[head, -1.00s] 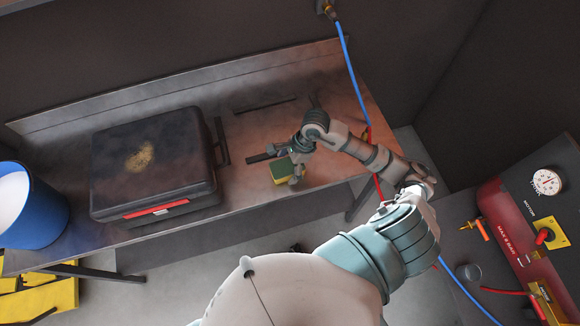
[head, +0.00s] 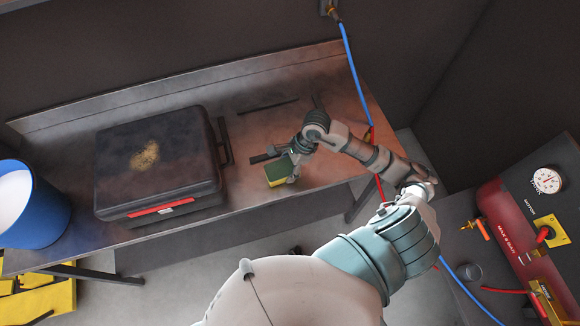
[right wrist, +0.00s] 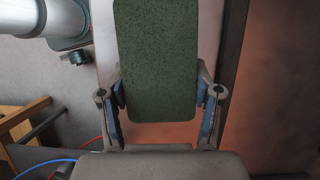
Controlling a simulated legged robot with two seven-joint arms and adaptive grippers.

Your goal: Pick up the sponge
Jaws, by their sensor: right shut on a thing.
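The sponge (head: 279,171), green on top with a yellow lower layer, is at the front part of the metal workbench, right of the black case. My right gripper (head: 290,172) is at its right end. In the right wrist view the sponge's green face (right wrist: 157,55) fills the space between the two blue-padded fingers of my right gripper (right wrist: 160,92), which is shut on it. Whether the sponge touches the bench or is slightly above it, I cannot tell. My left gripper is not in view.
A black case (head: 160,160) with a red front strip stands left on the workbench (head: 330,192). A blue bucket (head: 35,215) is at far left. A blue hose (head: 353,75) hangs behind my right forearm. A red machine with a gauge (head: 546,180) stands at right.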

